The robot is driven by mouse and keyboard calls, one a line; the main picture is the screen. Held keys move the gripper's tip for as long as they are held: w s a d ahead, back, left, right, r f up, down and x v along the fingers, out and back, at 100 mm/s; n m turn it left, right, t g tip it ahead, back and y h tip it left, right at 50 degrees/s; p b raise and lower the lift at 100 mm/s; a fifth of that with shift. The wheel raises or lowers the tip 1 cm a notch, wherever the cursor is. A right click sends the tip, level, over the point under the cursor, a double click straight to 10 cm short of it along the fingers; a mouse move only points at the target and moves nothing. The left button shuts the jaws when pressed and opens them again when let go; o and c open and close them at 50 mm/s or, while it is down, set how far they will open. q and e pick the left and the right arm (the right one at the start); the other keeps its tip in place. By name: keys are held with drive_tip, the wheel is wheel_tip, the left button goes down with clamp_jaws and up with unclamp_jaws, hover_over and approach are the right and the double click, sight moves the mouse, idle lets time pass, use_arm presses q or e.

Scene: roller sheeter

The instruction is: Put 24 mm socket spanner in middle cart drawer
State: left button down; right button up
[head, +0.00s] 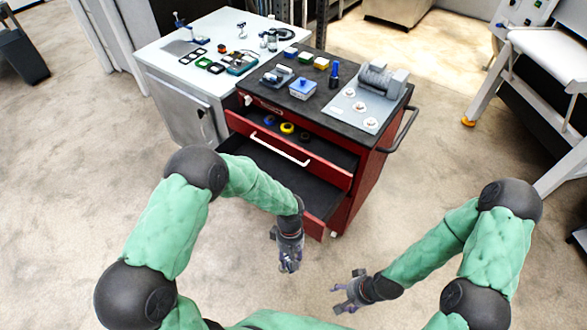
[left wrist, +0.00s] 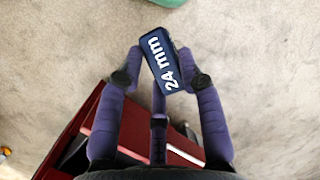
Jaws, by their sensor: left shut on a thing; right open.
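The 24 mm socket spanner (left wrist: 163,65) shows in the left wrist view as a dark blue block with white "24 mm" lettering, tilted between my left fingertips. My left gripper (head: 289,262) is shut on it, in front of the red cart (head: 362,185), near the lower open drawer. In the head view the spanner is hard to make out against the dark gripper. The cart has an upper open drawer (head: 330,172) holding several coloured rings, and a lower open drawer (head: 313,226) whose visible dark floor looks empty. My right gripper (head: 348,290) is open and empty, right of the left one.
The cart's dark top carries a grey roller machine (head: 380,80), small coloured boxes and a blue upright tool (head: 335,74). A white bench (head: 165,62) with small parts stands behind left. My left forearm crosses before the drawers' left side.

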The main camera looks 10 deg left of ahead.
use_arm(q)
drive_tip(key=shift+w+d+r+n+t+h+p, duration=0.2)
drive_tip(key=shift+w+r+n+t+h, duration=0.45)
drive_tip(key=shift+n, duration=1.5)
drive_tip(key=shift+w+d+r+n+t+h+p, duration=0.25)
drive_tip(key=shift+r+n+t+h, duration=0.7)
drive_tip(key=shift+n, duration=1.15)
drive_tip(key=shift+w+d+r+n+t+h+p, duration=0.2)
drive_tip(key=shift+w+r+n+t+h, duration=0.6)
drive_tip(key=shift+n, duration=1.35)
drive_tip(key=shift+s+a+f, duration=0.2)
